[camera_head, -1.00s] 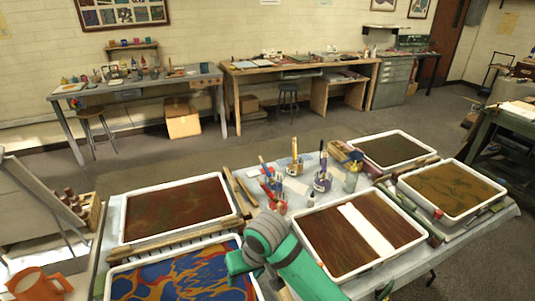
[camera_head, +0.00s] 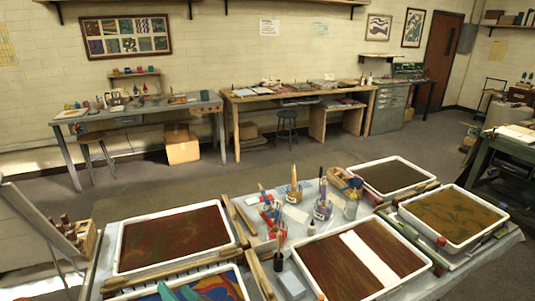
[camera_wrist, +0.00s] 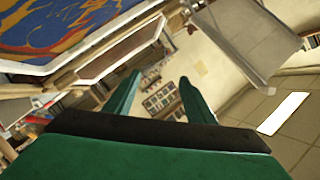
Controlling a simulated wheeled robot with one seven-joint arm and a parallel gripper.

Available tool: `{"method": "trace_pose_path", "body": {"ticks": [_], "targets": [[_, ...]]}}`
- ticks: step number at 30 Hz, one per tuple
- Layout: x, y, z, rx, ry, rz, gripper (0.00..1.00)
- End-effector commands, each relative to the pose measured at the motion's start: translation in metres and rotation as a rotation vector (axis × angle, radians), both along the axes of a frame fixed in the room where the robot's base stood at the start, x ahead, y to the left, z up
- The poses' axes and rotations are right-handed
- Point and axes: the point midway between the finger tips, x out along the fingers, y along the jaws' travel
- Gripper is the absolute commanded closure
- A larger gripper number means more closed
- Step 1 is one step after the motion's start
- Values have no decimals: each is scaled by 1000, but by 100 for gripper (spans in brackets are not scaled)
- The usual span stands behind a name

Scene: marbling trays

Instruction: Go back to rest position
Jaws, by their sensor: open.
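My gripper (camera_wrist: 158,92) shows in the wrist view with its two green fingers apart and nothing between them. The wrist view is tilted, and past the fingers are the wall and a framed picture (camera_wrist: 162,101). In the head view only a bit of my green arm shows at the bottom edge, over the tray with blue, orange and yellow marbling (camera_head: 216,287). That tray also shows at the upper left of the wrist view (camera_wrist: 60,30), beside and apart from my gripper.
The table holds several white-rimmed marbling trays, among them a dark red one (camera_head: 119,262) and a brown one with a pale strip (camera_head: 367,258). Jars with brushes (camera_head: 322,209) stand between them. A grey panel (camera_wrist: 240,45) is near at the wrist view's upper right.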

Motion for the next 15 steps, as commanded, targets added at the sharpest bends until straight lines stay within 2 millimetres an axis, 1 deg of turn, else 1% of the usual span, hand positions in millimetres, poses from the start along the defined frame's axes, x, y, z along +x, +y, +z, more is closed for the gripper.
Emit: {"method": "trace_pose_path", "body": {"ticks": [1,2,8,11,15], "targets": [[-5,0,-6,29,0,-33,50],[-7,-2,-9,44,-5,-57,50],[-27,-22,-33,98,-30,-214,50],[-41,-37,-50,99,-37,-296,50],[-68,-61,-74,75,-47,-404,50]]}}
